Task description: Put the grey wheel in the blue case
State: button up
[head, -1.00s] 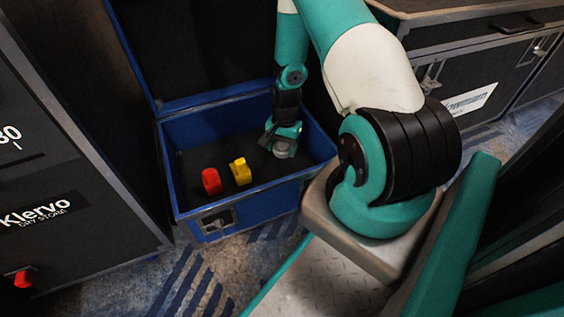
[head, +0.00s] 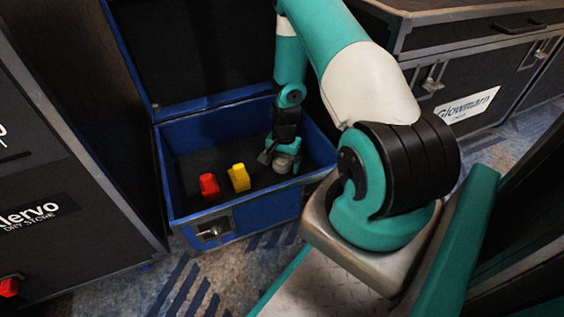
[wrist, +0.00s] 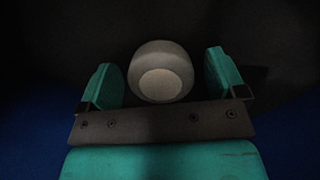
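The grey wheel (wrist: 161,72) is between my gripper's two teal fingers in the wrist view, with a gap beside it, clearest on the right. In the head view the wheel (head: 281,165) shows low inside the blue case (head: 256,211), at its right side. My gripper (head: 279,160) reaches down into the case around the wheel, and its fingers (wrist: 163,84) are spread in the wrist view. I cannot tell whether the wheel touches the case floor. The case's lid stands open at the back.
A red block (head: 209,186) and a yellow block (head: 239,178) are on the case's dark floor, left of my gripper. A dark cabinet (head: 75,190) stands close on the left. A black flight case (head: 470,75) stands at the back right. Patterned carpet lies in front.

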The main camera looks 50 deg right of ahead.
notch_tip(320, 180, up, 12)
jog(key=d+p, duration=0.2)
jog(key=p, duration=0.6)
jog(key=w+a+r+n+t, duration=0.1)
jog(key=w+a+r+n, duration=0.2)
jog(key=a+r, duration=0.35)
jog(key=w+a+r+n, duration=0.25)
jog(key=a+r, duration=0.25)
jog(key=r, duration=0.3)
jog(key=s+a+r+n+y, duration=0.1)
jog(key=s+a+r+n, duration=0.3)
jog(key=a+r, duration=0.6)
jog(key=s+a+r+n, duration=0.5)
jog(key=s+a+n, duration=0.1)
jog(key=s, duration=0.2)
jog(key=s+a+r+n+y, duration=0.1)
jog(key=s+a+r+n, duration=0.5)
jog(key=s, duration=0.2)
jog(key=shift+a, duration=0.25)
jog(key=shift+r, duration=0.15)
jog(key=shift+c, duration=0.3)
